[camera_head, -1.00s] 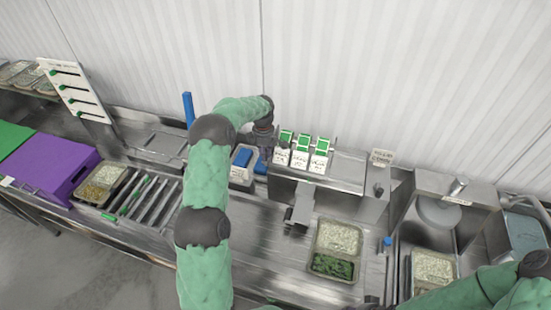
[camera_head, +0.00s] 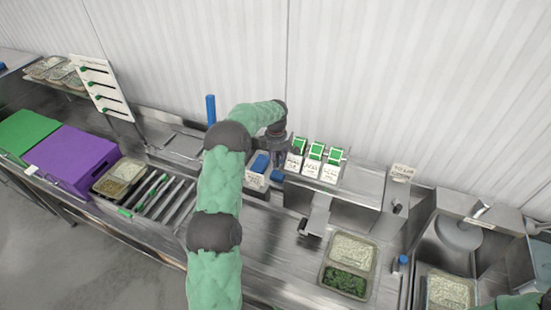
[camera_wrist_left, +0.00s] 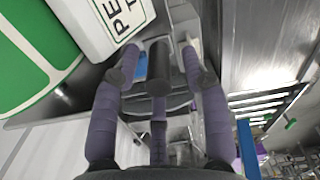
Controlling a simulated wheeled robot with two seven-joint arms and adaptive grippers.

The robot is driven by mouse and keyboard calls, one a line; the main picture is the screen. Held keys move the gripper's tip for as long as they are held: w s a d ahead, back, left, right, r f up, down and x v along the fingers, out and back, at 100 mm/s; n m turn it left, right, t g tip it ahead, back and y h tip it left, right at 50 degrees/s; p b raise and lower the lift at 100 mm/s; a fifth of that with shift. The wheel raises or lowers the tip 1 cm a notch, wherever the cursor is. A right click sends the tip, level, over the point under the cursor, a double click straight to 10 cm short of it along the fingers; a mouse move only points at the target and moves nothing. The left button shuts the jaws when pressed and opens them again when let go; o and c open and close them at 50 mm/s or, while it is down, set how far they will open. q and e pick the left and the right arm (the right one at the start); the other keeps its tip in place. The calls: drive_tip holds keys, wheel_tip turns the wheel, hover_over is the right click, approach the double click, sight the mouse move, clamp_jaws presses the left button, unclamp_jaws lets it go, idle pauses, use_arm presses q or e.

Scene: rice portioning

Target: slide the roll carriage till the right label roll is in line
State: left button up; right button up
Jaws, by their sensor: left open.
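Three green label rolls stand in a row on the roll carriage at the middle: the left (camera_head: 299,144), the middle (camera_head: 316,151) and the right label roll (camera_head: 335,156). White lettered cards hang in front of them. My left gripper (camera_head: 277,150) points down just left of the row; it also shows in the left wrist view (camera_wrist_left: 160,68). Its fingers are apart, with a dark cylinder (camera_wrist_left: 158,75) between them; I cannot tell whether they touch it. A green roll (camera_wrist_left: 35,50) and a lettered card (camera_wrist_left: 103,22) are close beside the fingers. My right gripper is out of view.
A steel shelf (camera_head: 365,188) runs right from the rolls. Below it, a tray (camera_head: 323,284) holds rice and greens. A small bin with a blue thing (camera_head: 258,163) stands left of the gripper. A purple box (camera_head: 72,163) is at far left.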

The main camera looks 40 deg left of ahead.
use_arm(q)
wheel_tip(320, 180, up, 12)
drive_tip(key=shift+a+f, duration=0.15)
idle(0.3)
